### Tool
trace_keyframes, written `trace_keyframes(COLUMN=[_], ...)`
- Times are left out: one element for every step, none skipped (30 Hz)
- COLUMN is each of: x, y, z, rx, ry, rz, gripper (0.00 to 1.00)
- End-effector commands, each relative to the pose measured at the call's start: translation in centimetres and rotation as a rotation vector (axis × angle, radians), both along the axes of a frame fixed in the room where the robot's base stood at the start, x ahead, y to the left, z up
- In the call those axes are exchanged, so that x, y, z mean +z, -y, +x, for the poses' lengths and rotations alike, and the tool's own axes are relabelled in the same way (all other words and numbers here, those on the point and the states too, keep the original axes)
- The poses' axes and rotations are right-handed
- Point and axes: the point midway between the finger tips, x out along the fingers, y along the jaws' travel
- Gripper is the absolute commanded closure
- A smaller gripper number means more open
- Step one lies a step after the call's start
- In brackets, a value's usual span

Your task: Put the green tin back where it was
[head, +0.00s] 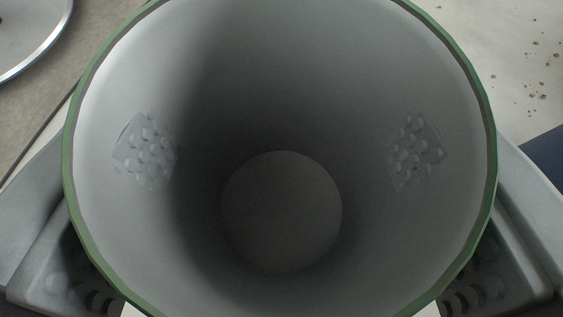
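The green tin (290,75) fills the middle of the head view. I look down into its open mouth, with a green rim, a grey inner wall and a round bottom; it looks empty. My gripper (281,152) has one finger on each side of the tin. The studded finger pads show at the left and right of the inner wall, and the fingers are shut on the tin. The tin's outside and base are hidden, so I cannot tell whether it stands on something or is held up.
A round grey thing with a shiny rim (28,32), perhaps a plate or lid, is cut off at the top left. Brown crumbs (540,70) lie on a pale surface at the upper right. A dark blue patch (548,152) shows at the right edge.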

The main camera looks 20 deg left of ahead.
Motion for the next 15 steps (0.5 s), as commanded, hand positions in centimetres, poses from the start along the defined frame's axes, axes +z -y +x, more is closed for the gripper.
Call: trace_keyframes(x=[-0.6, -1.0, -1.6, -2.1, -2.4, -2.9, -3.2, -3.5, -3.8, -3.9, -4.0, -4.0, -4.0, -4.0, -4.0], y=[0.0, 0.0, 0.0, 0.0, 0.0, 0.0, 0.0, 0.0, 0.0, 0.0, 0.0, 0.0, 0.0, 0.0, 0.0], z=[0.0, 0.0, 0.0, 0.0, 0.0, 0.0, 0.0, 0.0, 0.0, 0.0, 0.0, 0.0, 0.0, 0.0, 0.0], rx=[0.0, 0.0, -0.002, -0.001, 0.0, 0.0, 0.0, 0.0, -0.001, -0.001, -0.001, -0.001, -0.001, -0.001, -0.001], ry=[-0.002, -0.002, -0.003, -0.004, -0.003, -0.002, -0.002, -0.002, -0.001, -0.001, 0.0, 0.0, 0.0, 0.0, 0.0], rz=[0.0, 0.0, 0.0, -0.001, 0.0, 0.0, 0.0, 0.0, 0.0, 0.0, 0.001, 0.001, 0.001, 0.0, 0.0], gripper=[0.83, 0.83, 0.83, 0.83, 0.83, 0.83, 0.83, 0.83, 0.83, 0.83, 0.83, 0.83, 0.83, 0.83, 0.83])
